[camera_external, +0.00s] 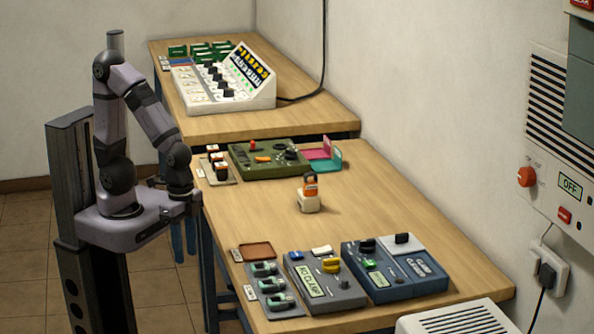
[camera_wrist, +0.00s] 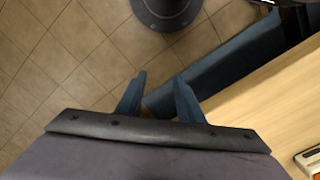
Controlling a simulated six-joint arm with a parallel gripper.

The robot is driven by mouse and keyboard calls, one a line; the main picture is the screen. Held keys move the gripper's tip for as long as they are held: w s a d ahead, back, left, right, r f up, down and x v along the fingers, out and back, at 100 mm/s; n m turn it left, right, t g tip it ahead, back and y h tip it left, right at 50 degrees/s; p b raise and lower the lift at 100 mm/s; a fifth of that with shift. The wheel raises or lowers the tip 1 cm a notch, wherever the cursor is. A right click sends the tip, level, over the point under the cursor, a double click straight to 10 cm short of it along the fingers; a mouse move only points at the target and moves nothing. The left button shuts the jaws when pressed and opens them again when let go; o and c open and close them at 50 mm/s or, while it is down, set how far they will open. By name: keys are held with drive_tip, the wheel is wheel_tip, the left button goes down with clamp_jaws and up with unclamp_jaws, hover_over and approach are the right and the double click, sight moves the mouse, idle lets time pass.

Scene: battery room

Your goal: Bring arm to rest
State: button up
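My arm (camera_external: 151,117) is bent, with its elbow high above its base and its forearm sloping down to the right. My gripper (camera_external: 184,262) hangs pointing down just off the left edge of the near table, partly hidden behind my base plate. In the wrist view its two blue fingers stand apart with nothing between them (camera_wrist: 160,76). Tiled floor shows beneath and past them.
The near wooden table (camera_external: 390,215) holds a green device (camera_external: 268,160), a small white block with an orange top (camera_external: 310,196), a grey clamp device (camera_external: 325,283) and a blue device (camera_external: 395,272). A far table (camera_external: 190,128) bears a white console (camera_external: 222,90). Floor (camera_external: 25,260) at left is clear.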

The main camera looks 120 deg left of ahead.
wheel_tip(320, 180, up, 12)
drive_tip(key=p, duration=1.1)
drive_tip(key=shift+f, duration=0.1)
